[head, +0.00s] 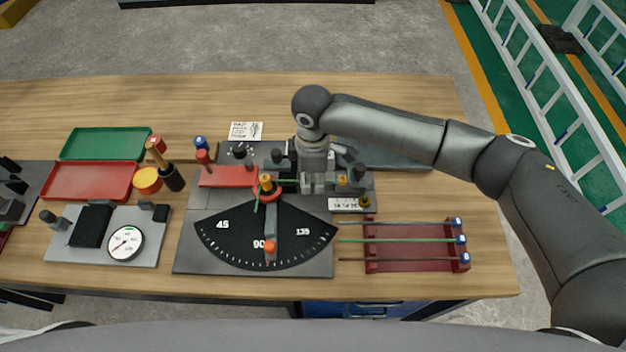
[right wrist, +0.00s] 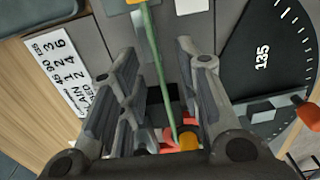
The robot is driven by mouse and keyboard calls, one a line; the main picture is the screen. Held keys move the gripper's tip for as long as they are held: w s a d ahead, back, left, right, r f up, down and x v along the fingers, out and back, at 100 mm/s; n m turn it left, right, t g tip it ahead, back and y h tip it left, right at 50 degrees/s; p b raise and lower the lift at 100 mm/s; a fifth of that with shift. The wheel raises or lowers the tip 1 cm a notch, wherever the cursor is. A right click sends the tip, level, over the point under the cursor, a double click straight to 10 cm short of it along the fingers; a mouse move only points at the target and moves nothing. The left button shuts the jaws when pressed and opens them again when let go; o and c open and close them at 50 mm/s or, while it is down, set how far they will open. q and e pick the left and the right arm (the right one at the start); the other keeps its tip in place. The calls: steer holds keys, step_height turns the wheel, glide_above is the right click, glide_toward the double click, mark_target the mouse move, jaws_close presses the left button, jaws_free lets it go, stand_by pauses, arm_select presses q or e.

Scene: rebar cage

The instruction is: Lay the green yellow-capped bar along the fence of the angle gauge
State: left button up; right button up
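The angle gauge (head: 207,249) is a grey plate with a black fan dial marked 45, 90 and 135. A grey arm with an orange knob (head: 270,247) lies along its 90 line. The green bar (head: 287,181) lies roughly left to right behind the dial, with a yellow cap (head: 342,180) at its right. Its left part reaches a yellow-topped red pivot (head: 266,189), where a short green piece slants down. My right gripper (head: 313,184) is over the bar. In the right wrist view, its fingers (right wrist: 156,62) stand apart with the bar (right wrist: 153,60) between them. My left gripper is out of view.
A red rack (head: 412,253) with blue-ended bars stands right of the gauge. Red and green trays (head: 88,182), a dial indicator (head: 126,243) and a brush (head: 166,168) are at the left. The far table strip is mostly clear.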

steer(key=shift+c, duration=0.2)
jaws_close()
stand_by(0.5)
steer(key=shift+w+a+r+p, duration=0.15)
steer(key=shift+w+a+p, duration=0.05)
steer(key=shift+w+p, duration=0.1)
step_height(320, 180, up, 8)
steer(key=p, duration=0.7)
steer(key=shift+f+p, duration=0.25)
steer(key=shift+p, duration=0.1)
steer(key=shift+a, duration=0.1)
